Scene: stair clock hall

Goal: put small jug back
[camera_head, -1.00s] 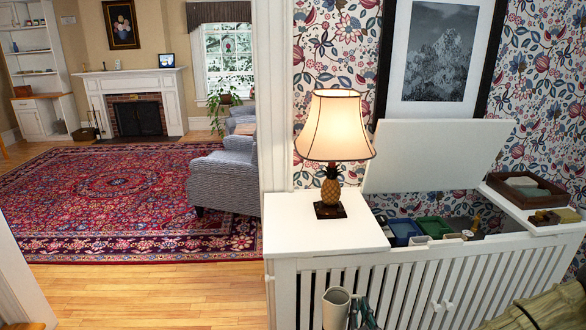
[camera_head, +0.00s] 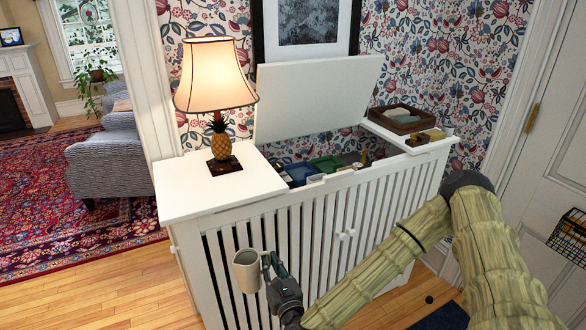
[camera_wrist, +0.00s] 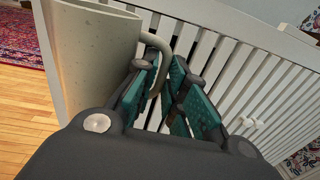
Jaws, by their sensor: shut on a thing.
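The small jug (camera_head: 247,270) is cream-coloured and is held in front of the white slatted cabinet (camera_head: 185,200), below its top. My gripper (camera_head: 273,262) is shut on the jug's handle, to the right of the jug's body. In the wrist view the speckled jug (camera_wrist: 95,50) is at the upper left, and its curved handle runs between the teal pads of my gripper (camera_wrist: 165,85). The cabinet's middle lid (camera_head: 315,95) stands raised against the wall, and the open bin below it holds blue and green containers (camera_head: 326,164). The jug's inside cannot be seen.
A lit lamp with a pineapple base (camera_head: 224,150) stands on the cabinet's left top. A brown tray (camera_head: 402,119) and small items sit on the right top. A white door (camera_head: 550,170) is at the right. Wooden floor (camera_head: 100,285) is clear at left.

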